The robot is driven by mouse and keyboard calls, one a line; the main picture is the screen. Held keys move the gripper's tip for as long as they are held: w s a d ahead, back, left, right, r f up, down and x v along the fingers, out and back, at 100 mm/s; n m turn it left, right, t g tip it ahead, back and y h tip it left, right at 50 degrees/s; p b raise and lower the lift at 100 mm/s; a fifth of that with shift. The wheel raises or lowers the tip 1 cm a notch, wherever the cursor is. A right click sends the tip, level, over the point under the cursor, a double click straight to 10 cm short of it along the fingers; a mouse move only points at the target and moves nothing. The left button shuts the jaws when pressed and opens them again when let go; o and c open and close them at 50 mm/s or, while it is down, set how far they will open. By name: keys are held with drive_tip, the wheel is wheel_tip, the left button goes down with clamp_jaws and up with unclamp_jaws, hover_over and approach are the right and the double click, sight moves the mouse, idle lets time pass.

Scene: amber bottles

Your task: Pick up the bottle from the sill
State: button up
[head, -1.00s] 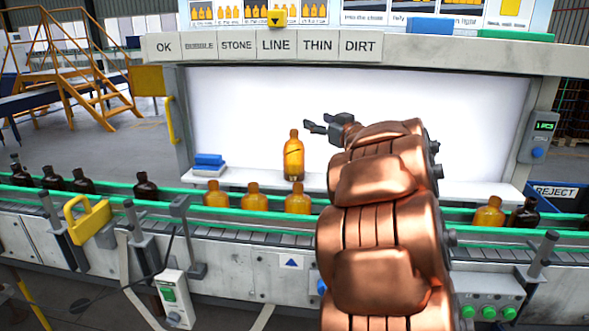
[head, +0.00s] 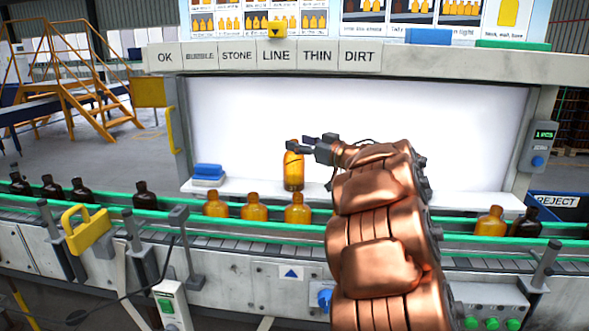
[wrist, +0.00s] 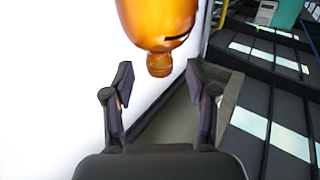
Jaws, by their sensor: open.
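The amber bottle (head: 293,172) stands upright on the white sill in front of the bright panel in the head view. My gripper (head: 295,146) is at the height of its neck and shoulder, coming from the right, with the fingers overlapping the neck in the picture. In the wrist view the bottle (wrist: 160,20) appears neck down, with a dark line on its side. Its neck lies ahead of the gap between the two spread fingers (wrist: 160,95). The fingers are open, and I see no contact. Part of the neck is hidden in the head view.
Below the sill, a conveyor with green rails (head: 380,229) carries amber bottles (head: 254,207) and dark bottles (head: 146,196). A labelled beam (head: 450,60) spans above. The sill right of the bottle is clear beyond my arm.

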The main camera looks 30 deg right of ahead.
drive_tip(key=x, duration=0.2)
drive_tip(key=shift+w, duration=0.35)
clamp_jaws()
idle(0.5)
